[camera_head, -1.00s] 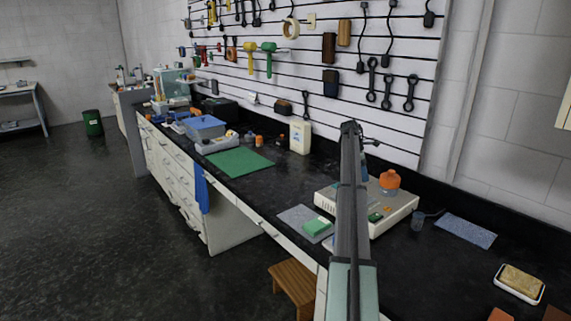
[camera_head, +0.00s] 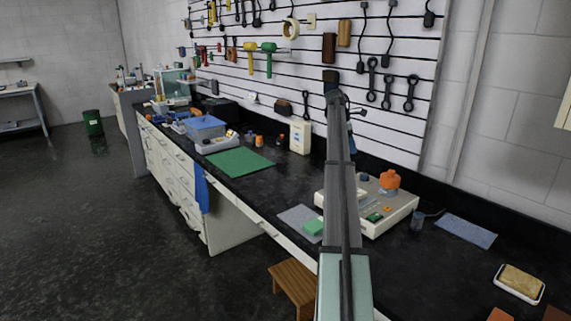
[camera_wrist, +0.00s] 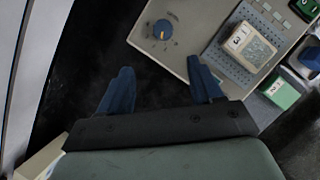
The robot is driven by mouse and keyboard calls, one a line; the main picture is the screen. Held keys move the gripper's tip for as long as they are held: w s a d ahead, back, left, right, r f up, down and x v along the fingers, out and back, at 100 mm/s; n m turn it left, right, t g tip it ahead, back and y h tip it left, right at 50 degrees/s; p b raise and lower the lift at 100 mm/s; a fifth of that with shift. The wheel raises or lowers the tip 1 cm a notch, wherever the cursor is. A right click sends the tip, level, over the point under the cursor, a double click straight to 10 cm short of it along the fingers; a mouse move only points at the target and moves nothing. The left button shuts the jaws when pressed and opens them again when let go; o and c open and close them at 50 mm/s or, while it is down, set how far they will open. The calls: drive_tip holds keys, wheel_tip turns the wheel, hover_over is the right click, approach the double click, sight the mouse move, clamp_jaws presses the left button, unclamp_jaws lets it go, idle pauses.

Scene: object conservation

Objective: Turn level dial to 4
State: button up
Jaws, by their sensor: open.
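The level dial (camera_wrist: 162,30) is a round blue knob in the wrist view, set on the beige panel of a device (camera_wrist: 190,38). Small marks and printing surround it; I cannot read its setting. My gripper (camera_wrist: 162,84) is open, its two blue fingers spread apart and empty. The dial lies beyond the fingertips, roughly between them in the picture, and I see no contact. In the head view the device (camera_head: 402,212) sits on the black bench, partly hidden behind my arm. My gripper cannot be made out there.
A white block with dark figures (camera_wrist: 240,38) sits on the device's grey pad, right of the dial. A green block (camera_wrist: 283,92) lies nearby. An orange container (camera_head: 389,180) stands on the device. A blue cloth (camera_head: 465,231) and a tray (camera_head: 519,283) lie to the right.

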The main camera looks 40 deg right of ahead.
drive_tip(key=w+a+f+m+t+h, duration=0.2)
drive_tip(key=w+a+f, duration=0.3)
drive_tip(key=w+a, duration=0.3)
drive_tip(key=w+a+f+m+t+h, duration=0.2)
drive_tip(key=w+a+f, duration=0.4)
drive_tip(key=w+a, duration=0.3)
drive_tip(key=shift+w+a+m+t+h, duration=0.35)
drive_tip(key=shift+w+m+h, duration=0.45)
drive_tip(key=shift+w, duration=1.4)
drive_tip(key=shift+d, duration=0.15)
